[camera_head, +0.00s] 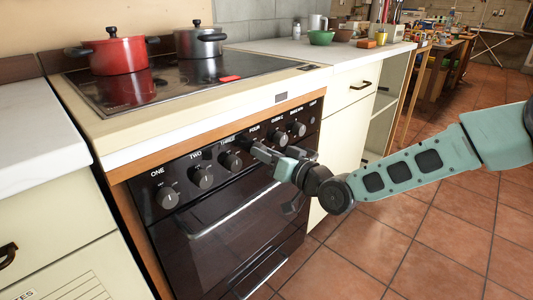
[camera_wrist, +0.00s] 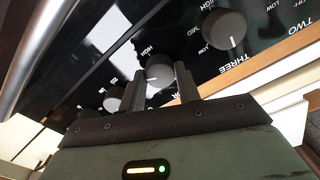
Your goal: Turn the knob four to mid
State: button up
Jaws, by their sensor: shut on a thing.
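Knob four is a dark grey round knob on the black oven panel (camera_head: 168,222), under the label FOUR. In the wrist view, knob four (camera_wrist: 158,66) sits between my two fingers. My gripper (camera_head: 257,150) is shut on it, with one finger on each side; the fingers also show in the wrist view (camera_wrist: 161,84). In the head view my gripper hides most of the knob. HIGH is readable beside it in the wrist view; its pointer mark cannot be made out.
Knob three (camera_wrist: 225,33) and the oven knob (camera_head: 277,138) flank knob four closely. The oven door handle (camera_head: 232,210) runs below. A red pot (camera_head: 118,55) and a grey pot (camera_head: 198,43) stand on the cooktop (camera_head: 180,80). The tiled floor (camera_head: 400,235) at right is clear.

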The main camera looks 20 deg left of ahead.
jog(key=shift+f+m, duration=0.1)
jog(key=shift+m, duration=0.5)
jog(key=o, duration=1)
jog(key=shift+c, duration=0.2)
jog(key=shift+d, duration=0.1)
jog(key=p+v, duration=0.2)
jog(key=v, duration=1.5)
jog(key=shift+d, duration=0.15)
